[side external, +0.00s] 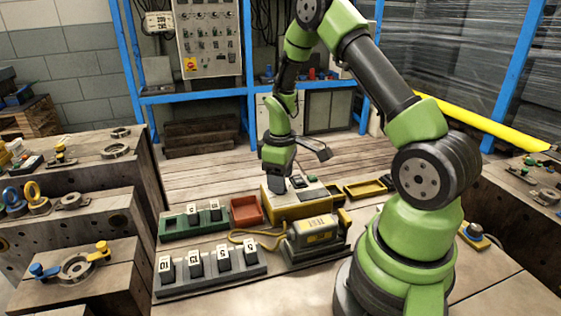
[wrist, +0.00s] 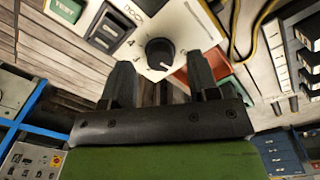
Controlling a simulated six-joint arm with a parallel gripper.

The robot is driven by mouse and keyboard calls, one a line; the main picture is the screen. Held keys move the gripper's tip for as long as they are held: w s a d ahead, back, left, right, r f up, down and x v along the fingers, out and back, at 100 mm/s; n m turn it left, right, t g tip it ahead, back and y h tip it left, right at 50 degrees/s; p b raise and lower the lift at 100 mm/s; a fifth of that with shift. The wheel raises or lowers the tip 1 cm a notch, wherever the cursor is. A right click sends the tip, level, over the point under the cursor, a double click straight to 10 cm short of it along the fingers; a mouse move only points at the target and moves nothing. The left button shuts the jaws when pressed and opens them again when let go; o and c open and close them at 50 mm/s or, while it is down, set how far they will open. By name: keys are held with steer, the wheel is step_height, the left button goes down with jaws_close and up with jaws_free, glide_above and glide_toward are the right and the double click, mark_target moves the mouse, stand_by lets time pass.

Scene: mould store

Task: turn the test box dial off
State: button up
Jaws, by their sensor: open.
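The test box (side external: 308,208) is a yellow box with a pale top, standing on the bench in the middle of the side view. Its pale panel (wrist: 188,22) shows in the wrist view with a round black dial (wrist: 158,53). Printed marks surround the dial; I cannot surely read its setting. My gripper (wrist: 160,62) is open, with one finger on each side of the dial and a gap visible on both sides. In the side view my gripper (side external: 278,184) is low over the box's left part and hides the dial.
A red tray (side external: 246,210) and a green rack (side external: 193,224) are to the left, with a grey numbered rack (side external: 210,277) in front. A yellow tray (side external: 365,189) lies to the right.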

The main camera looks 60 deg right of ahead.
step_height(320, 180, up, 9)
steer(key=shift+a+f, duration=0.15)
steer(key=shift+f, duration=0.05)
